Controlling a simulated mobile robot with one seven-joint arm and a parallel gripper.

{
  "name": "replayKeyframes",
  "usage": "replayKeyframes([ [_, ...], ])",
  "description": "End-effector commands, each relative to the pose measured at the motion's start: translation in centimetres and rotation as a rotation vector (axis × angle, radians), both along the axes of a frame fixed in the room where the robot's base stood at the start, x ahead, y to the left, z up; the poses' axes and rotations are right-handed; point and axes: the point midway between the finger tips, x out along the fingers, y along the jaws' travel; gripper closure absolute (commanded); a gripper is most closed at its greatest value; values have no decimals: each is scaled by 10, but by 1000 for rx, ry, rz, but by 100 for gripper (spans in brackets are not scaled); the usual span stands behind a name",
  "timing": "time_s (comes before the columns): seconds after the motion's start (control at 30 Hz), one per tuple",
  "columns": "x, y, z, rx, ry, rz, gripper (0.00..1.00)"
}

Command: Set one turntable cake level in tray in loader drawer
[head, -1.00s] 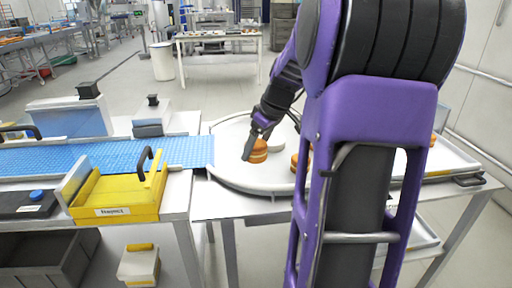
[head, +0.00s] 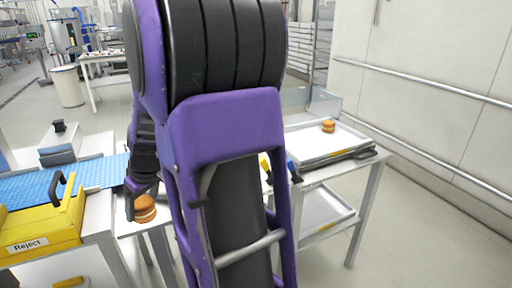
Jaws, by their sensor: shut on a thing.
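My gripper (head: 143,193) is at the left of the head view, pointing down and shut on a round, orange-brown, layered cake (head: 146,209). The cake looks about level; its height over the white surface below is hard to tell. The turntable is largely hidden behind my arm. On the right, a pale tray (head: 312,149) sits in the loader drawer, which has a dark front handle (head: 364,154). Another cake (head: 328,126) rests near the tray's far right end. The tray's left part is hidden by my arm.
The blue belt (head: 95,177) and yellow Reject bin (head: 40,226) stand at the left. Small blue-and-yellow parts (head: 293,171) stick up by the tray's near left corner. A lower shelf tray (head: 325,212) is under the drawer. The floor at right is clear, beside a railed wall.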

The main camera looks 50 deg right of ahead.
Motion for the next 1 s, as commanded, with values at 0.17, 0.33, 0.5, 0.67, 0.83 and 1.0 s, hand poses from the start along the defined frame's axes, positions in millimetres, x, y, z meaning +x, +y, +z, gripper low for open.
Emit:
replayKeyframes([
  [0.17,6,61,-40,-1,5,-66,48],
  [0.33,11,94,-64,-1,3,-124,48],
  [0.5,14,117,-79,-1,2,-163,48],
  [0.67,14,122,-84,-1,4,-181,48],
  [0.83,14,122,-84,-1,5,-180,48],
  [1.0,15,121,-82,0,1,-182,48],
])
